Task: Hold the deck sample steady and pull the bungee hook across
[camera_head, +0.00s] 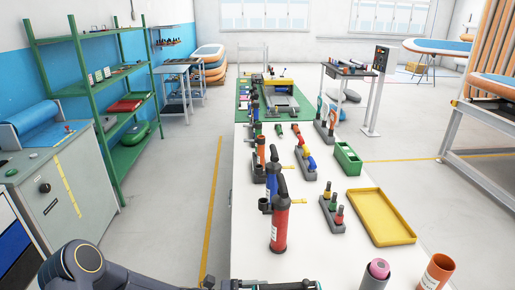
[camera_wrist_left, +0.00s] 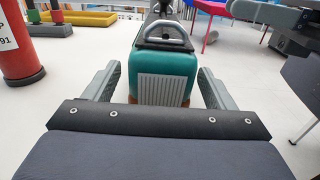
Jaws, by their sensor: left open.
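In the left wrist view a teal block-like piece (camera_wrist_left: 174,60) with a metal loop handle (camera_wrist_left: 164,28) and a grey ribbed face stands between the fingers of my left gripper (camera_wrist_left: 158,84). The fingers are open, one on each side, with gaps visible beside the piece. I cannot tell whether this piece is the deck sample. In the head view my left arm (camera_head: 80,265) comes in at the bottom left, and its gripper end is cut off by the lower edge. I cannot make out a bungee hook. My right gripper is not identifiable in either view.
A long white bench (camera_head: 330,250) carries a red pump (camera_head: 280,228), a blue pump (camera_head: 271,182), a yellow tray (camera_head: 382,217), a green box (camera_head: 347,158) and an orange cup (camera_head: 436,274). A pink-ended roll (camera_head: 377,274) stands near the front. Green shelves (camera_head: 110,125) stand left, beyond open floor.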

